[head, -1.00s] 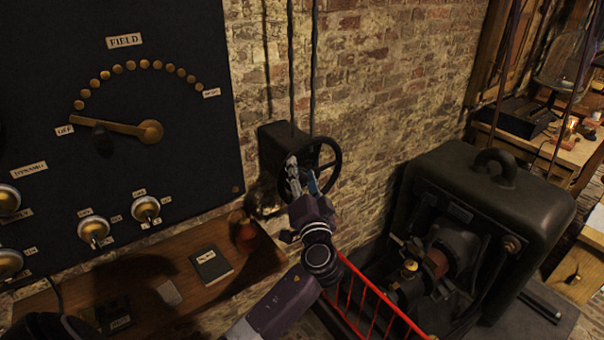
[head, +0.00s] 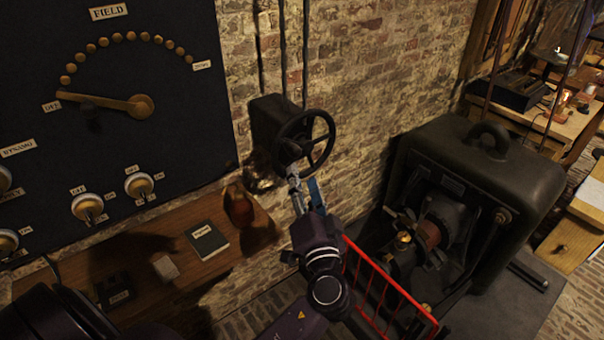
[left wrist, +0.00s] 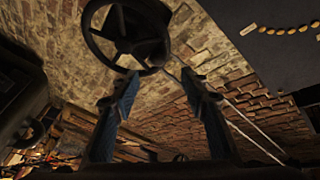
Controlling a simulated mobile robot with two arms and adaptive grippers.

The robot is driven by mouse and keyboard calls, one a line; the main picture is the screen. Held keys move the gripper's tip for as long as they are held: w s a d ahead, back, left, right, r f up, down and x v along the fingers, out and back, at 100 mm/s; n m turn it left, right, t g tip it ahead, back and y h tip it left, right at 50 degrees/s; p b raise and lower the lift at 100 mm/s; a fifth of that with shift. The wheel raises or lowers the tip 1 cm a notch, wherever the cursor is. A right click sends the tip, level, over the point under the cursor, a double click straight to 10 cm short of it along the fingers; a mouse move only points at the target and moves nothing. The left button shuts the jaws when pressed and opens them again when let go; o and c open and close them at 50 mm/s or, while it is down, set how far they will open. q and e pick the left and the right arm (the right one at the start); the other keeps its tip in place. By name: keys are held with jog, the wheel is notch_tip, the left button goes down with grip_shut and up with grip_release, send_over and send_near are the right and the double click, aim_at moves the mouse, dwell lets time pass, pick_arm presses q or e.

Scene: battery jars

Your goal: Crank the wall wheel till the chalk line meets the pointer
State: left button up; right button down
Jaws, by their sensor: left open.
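The black spoked wall wheel (head: 307,142) sits on a dark box (head: 268,121) on the brick wall, right of the black panel. It also shows at the top of the left wrist view (left wrist: 132,40). My left gripper (head: 304,185) is just below the wheel's lower rim in the head view. In the left wrist view its two blue-padded fingers (left wrist: 160,80) are spread apart with nothing between them, and the wheel lies beyond their tips. I cannot make out a chalk line or a pointer at the wheel. My right gripper is not in view.
A wooden shelf (head: 195,215) with a notebook (head: 207,240) runs below the panel (head: 190,110). A red railing (head: 385,285) and a dark-cased machine (head: 478,165) stand at the right. Vertical conduits (head: 283,60) rise above the wheel box.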

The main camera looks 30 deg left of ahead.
pick_arm(q)
jog(key=shift+f, duration=0.1)
jog(key=shift+c, duration=1)
jog(key=w+f+m+h+b, duration=0.1)
jog(key=w+f+m, duration=0.1)
jog(key=f, duration=0.1)
jog(key=w+f+m+t+h+b, duration=0.1)
jog(key=w+f+h+b, duration=0.1)
jog(key=f, duration=0.1)
jog(key=w+f+m+t+h+b, duration=0.1)
jog(key=w+f+m+h, duration=0.1)
jog(key=f, duration=0.1)
jog(key=shift+d+m, duration=0.2)
jog(key=shift+m, duration=0.1)
grip_shut()
notch_tip(320, 180, down, 6)
jog(key=w+m+t+h+b, duration=0.2)
jog(key=w+m+h+b, duration=0.1)
jog(key=m+h+b, duration=0.15)
jog(key=s+a+r+m+t+h+b, duration=0.2)
jog(key=s+a+m+t+h+b, duration=0.55)
jog(key=s+a, duration=0.4)
jog(key=s+d+r+p+x, duration=0.1)
jog(key=p+x, duration=0.4)
jog(key=x, duration=0.8)
jog(key=shift+s+d+r+n+t+p, duration=0.25)
jog(key=shift+s+r+n+t+p, duration=0.1)
jog(key=shift+s+r+p, duration=0.15)
